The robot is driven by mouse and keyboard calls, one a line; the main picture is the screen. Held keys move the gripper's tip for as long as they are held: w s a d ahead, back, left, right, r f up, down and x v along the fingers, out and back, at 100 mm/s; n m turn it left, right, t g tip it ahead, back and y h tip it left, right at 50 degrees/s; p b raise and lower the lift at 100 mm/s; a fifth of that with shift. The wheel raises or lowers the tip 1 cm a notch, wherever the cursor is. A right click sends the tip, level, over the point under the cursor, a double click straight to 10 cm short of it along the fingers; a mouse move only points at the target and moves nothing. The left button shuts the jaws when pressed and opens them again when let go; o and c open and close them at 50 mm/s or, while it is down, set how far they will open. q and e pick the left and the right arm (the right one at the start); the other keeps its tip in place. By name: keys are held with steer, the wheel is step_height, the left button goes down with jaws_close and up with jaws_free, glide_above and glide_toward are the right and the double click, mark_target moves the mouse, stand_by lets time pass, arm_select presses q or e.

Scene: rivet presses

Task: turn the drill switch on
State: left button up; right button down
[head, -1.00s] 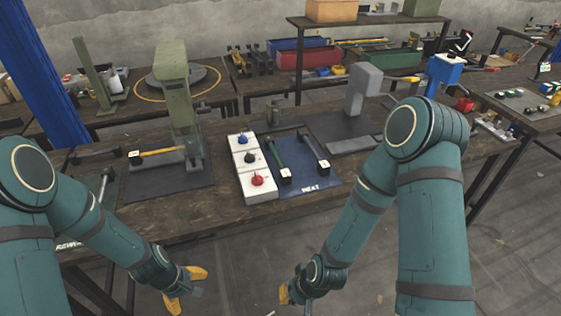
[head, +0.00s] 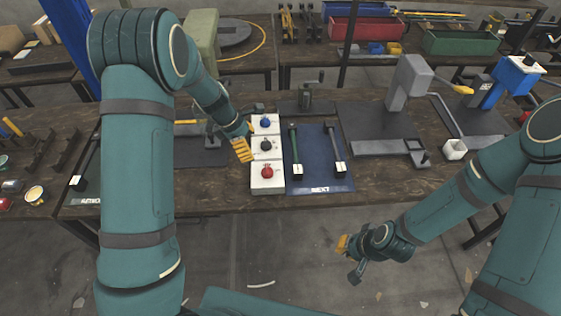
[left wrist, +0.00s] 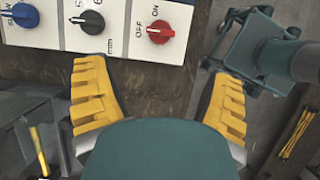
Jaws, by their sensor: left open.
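A white control box (head: 262,187) on the workbench carries blue, black and red knobs in a row. The red knob (head: 267,171) is nearest the front edge; in the left wrist view the red knob (left wrist: 160,32) has OFF and ON labels, and its pale mark seems to lie towards OFF. My left gripper (head: 249,140) is by the box's left side, beside the black knob (head: 265,145). In the left wrist view the left gripper (left wrist: 156,72) is open and empty, with the red knob ahead of its spread yellow fingers. My right gripper (head: 348,252) is off the bench's front; its opening is unclear.
A blue mat (head: 318,165) marked NEXT holds two dark handled parts right of the box. A grey press (head: 408,83) and a blue press (head: 510,75) stand further right. A green press (head: 202,40) stands behind my left arm. Open floor lies before the bench.

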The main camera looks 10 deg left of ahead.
mark_target(266, 168)
arm_select(q)
steer(key=b+x, duration=0.1)
steer(key=x, duration=1.2)
steer(key=shift+f, duration=0.3)
steer(key=shift+d, duration=0.1)
steer(key=c, duration=1.2)
